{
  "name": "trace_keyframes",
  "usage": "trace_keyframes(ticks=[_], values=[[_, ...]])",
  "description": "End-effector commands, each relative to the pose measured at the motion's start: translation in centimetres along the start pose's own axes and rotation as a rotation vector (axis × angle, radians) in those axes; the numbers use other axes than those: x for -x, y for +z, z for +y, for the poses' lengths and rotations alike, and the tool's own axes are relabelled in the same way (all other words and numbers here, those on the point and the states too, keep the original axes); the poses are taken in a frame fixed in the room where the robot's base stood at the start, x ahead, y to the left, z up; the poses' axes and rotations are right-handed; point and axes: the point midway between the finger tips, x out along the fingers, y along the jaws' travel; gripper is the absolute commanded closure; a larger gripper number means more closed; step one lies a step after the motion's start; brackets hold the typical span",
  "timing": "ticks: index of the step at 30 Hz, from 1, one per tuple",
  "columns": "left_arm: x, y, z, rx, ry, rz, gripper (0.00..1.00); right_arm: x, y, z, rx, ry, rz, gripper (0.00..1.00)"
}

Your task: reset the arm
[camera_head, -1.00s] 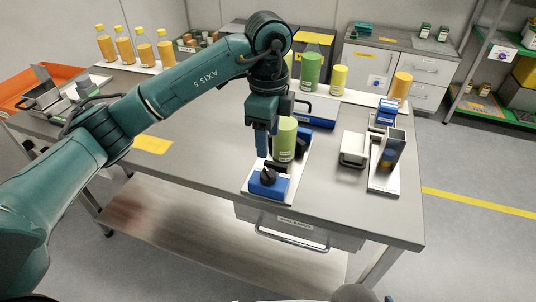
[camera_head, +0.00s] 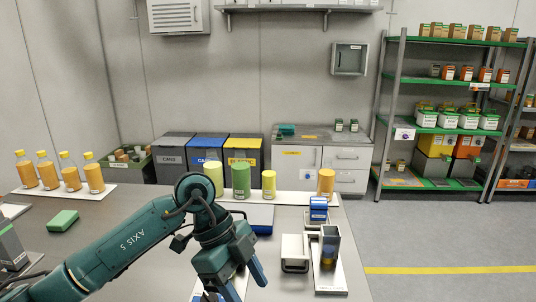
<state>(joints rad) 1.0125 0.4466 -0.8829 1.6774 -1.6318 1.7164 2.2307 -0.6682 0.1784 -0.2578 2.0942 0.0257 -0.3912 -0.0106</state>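My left arm (camera_head: 135,235), dark green, comes in from the lower left and bends at a raised elbow over the workbench. Its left gripper (camera_head: 244,282) points down at the lower middle of the head view, with two blue fingers spread apart and nothing seen between them. It is in front of the white base plate (camera_head: 198,288) of the filler, most of which is hidden behind the gripper or cut off by the lower edge. My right gripper is not in view.
Green and yellow cylinders (camera_head: 241,180) and an orange one (camera_head: 326,183) line the bench's back. Right of the gripper stand a white block with a handle (camera_head: 295,250) and an upright metal holder (camera_head: 330,245). Orange bottles (camera_head: 70,175) stand at left. Bins (camera_head: 205,152) and shelves are behind.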

Motion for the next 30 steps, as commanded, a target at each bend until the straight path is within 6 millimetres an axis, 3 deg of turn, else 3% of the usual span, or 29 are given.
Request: trace_keyframes(ticks=[1,3,6,9,11,14,17,19,24,27,30], values=[[-2.3,-2.8,1.0,-0.096,0.010,0.194,0.45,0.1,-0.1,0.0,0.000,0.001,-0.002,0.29],[-3.7,-6.6,1.8,-0.209,-0.040,0.459,0.45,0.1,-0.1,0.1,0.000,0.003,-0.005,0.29],[-3.5,-10.8,2.5,-0.292,-0.189,0.808,0.45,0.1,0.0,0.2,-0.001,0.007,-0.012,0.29],[-1.8,-12.8,2.3,-0.273,-0.416,1.095,0.45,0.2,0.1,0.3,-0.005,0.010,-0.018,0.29],[-0.7,-12.7,1.8,-0.213,-0.579,1.222,0.45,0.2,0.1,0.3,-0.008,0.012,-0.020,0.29],[0.8,-10.4,0.7,-0.037,-0.868,1.340,0.45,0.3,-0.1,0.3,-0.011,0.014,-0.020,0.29],[0.5,-5.8,0.0,0.218,-1.133,1.327,0.45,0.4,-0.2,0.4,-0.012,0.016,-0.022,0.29],[-0.8,-1.7,0.2,0.424,-1.276,1.242,0.45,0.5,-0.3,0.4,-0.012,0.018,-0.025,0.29],[-7.7,7.6,4.5,0.899,-1.394,0.877,0.45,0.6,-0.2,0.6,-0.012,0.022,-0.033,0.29],[-11.9,10.8,8.3,1.081,-1.338,0.675,0.45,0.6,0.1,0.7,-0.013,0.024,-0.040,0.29],[-15.2,12.5,11.9,1.198,-1.254,0.528,0.45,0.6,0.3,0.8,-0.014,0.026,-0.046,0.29]])
